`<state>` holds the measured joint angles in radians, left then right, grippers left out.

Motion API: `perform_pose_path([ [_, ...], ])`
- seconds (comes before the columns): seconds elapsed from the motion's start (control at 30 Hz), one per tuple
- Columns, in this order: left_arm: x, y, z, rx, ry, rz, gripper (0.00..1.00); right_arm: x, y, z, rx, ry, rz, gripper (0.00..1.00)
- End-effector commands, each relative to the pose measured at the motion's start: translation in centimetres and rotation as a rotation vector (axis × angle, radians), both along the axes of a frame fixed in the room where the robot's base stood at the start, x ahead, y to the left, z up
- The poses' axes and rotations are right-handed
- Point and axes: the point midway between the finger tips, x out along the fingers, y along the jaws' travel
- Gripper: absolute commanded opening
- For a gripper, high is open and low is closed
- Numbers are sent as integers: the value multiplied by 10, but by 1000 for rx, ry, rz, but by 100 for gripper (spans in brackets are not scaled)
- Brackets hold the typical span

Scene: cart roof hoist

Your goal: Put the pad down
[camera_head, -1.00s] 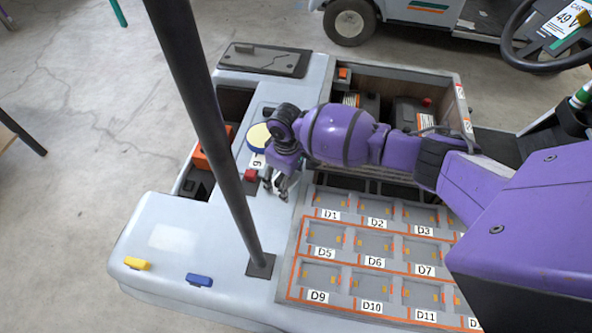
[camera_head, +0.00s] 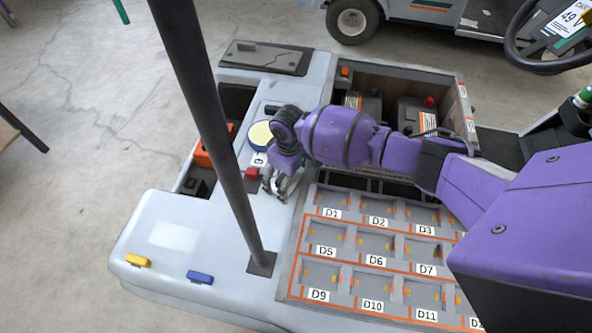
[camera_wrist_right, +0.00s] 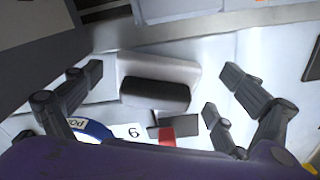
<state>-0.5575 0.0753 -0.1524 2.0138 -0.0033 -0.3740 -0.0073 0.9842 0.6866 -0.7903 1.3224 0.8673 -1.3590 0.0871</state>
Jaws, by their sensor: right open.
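My right gripper (camera_head: 279,186) is low over the pale cart deck, just left of the grid of numbered bays. In the right wrist view its fingers (camera_wrist_right: 155,95) are spread wide. Between them is a small block with a pale body and a dark face (camera_wrist_right: 155,94), probably the pad. The fingers appear apart from it, and it seems to sit on the pale surface. In the head view my arm and fingers hide it. My left gripper is not in view.
A dark post (camera_head: 215,130) rises left of my right gripper. A blue-rimmed yellow disc (camera_head: 260,136) and a red block (camera_head: 252,173) sit close by. Numbered bays (camera_head: 375,260) lie to the right. Yellow (camera_head: 138,261) and blue (camera_head: 200,278) blocks sit on the front deck.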

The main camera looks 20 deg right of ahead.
Motion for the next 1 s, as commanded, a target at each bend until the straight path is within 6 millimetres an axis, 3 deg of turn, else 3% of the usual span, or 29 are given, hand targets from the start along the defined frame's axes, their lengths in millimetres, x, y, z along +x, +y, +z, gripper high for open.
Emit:
perform_pose_path([
  [0.27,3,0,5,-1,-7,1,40,2,0,18,0,-6,1,96],
  [0.7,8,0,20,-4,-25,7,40,2,1,111,1,-5,1,96],
  [1.0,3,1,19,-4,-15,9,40,0,1,133,1,-2,0,96],
])
